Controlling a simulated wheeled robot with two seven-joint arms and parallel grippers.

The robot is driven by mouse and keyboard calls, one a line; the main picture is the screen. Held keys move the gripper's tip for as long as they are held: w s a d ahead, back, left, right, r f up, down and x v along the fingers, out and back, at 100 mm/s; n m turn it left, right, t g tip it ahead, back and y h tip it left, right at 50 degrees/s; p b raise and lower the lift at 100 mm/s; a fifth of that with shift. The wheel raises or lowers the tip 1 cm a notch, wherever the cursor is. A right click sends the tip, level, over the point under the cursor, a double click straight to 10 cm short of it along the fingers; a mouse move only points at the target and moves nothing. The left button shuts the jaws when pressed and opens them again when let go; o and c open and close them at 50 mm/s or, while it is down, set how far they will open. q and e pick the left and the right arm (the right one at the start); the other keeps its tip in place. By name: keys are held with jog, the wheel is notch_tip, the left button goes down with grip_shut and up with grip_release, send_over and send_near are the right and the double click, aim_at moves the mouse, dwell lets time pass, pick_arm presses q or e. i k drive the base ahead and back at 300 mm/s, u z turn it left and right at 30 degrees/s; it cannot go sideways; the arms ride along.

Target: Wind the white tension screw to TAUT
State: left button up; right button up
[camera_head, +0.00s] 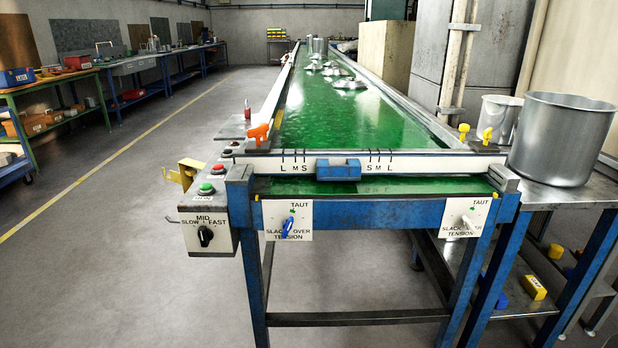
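The white tension screw (468,222) is on a white plate (458,228) on the right side of the conveyor's blue front frame. Its plate reads TAUT at the top, SLACK at left and OVER at right, with TENSION below. The white handle looks tilted, but it is small and pale against the plate, so I cannot tell exactly where it points. A blue tension screw (287,227) is on a matching plate (303,218) at the left; its handle stands nearly upright, leaning slightly right toward TAUT. Neither of my grippers is in view.
A control box (206,232) with a black MID/SLOW/FAST knob hangs at the left corner. A blue slider (338,170) sits on the front scale. A large metal pot (562,137) stands on the side table at right. The floor in front at left is clear.

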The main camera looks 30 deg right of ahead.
aim_at(469, 223)
jog(key=z, duration=1.75)
jog(key=i, duration=0.75)
jog(key=u, duration=0.35)
